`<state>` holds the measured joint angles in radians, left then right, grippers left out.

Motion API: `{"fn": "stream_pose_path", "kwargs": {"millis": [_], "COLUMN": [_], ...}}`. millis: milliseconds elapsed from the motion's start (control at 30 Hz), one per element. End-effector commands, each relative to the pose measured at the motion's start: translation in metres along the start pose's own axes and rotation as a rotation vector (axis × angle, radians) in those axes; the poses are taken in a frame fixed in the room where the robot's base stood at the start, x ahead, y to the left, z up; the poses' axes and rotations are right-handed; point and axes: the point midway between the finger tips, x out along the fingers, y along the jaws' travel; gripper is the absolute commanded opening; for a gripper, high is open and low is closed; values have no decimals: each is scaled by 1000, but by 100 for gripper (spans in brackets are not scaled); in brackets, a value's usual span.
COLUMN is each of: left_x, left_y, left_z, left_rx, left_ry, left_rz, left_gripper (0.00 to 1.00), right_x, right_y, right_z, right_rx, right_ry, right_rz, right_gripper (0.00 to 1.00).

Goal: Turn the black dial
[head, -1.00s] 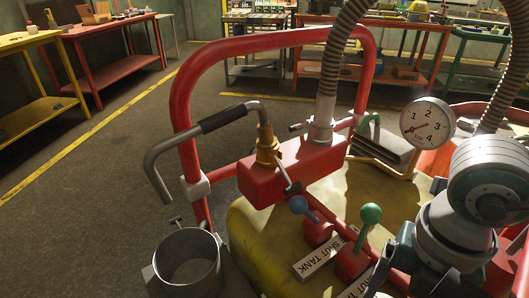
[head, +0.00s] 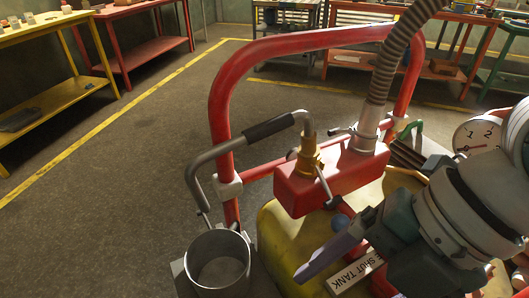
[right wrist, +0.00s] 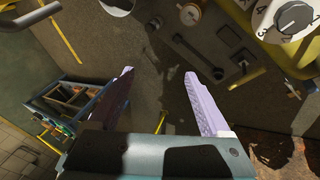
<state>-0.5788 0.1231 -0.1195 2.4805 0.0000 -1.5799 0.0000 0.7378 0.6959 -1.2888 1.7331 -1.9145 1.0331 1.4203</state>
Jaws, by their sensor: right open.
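A black dial (right wrist: 296,18) with a light pointer mark sits on a white numbered plate at the top right corner of the right wrist view, partly cut off by the frame. I cannot make it out in the head view. My right gripper (right wrist: 160,75) is open and empty, its pale purple fingers apart. The dial lies up and to the right of the fingers, not between them. My left gripper is not in view.
A red frame (head: 221,105) carries a ribbed hose (head: 385,75) and a bent metal handle (head: 205,160). A metal cup (head: 217,262) stands at front left. A numbered gauge (head: 478,135) is partly behind my arm. The floor at left is clear.

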Motion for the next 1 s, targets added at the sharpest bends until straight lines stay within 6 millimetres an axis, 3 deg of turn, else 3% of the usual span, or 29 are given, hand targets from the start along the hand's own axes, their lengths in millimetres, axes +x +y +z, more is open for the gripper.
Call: {"fn": "stream_pose_path", "kwargs": {"millis": [300, 500, 700, 1000], "left_x": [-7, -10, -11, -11], "left_y": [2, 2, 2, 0], "left_z": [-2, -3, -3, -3], "left_rx": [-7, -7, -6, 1], "left_ry": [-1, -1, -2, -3], "left_rz": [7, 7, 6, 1], "left_gripper": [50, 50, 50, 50], "right_x": [-7, -16, -22, -22], "right_y": [54, 80, 92, 94], "right_z": [-45, -64, -72, -72], "right_rx": [-20, -17, -15, -14], "right_ry": [131, 185, 208, 211], "right_rz": [228, 347, 404, 413], "right_gripper": [81, 81, 81, 81]}}
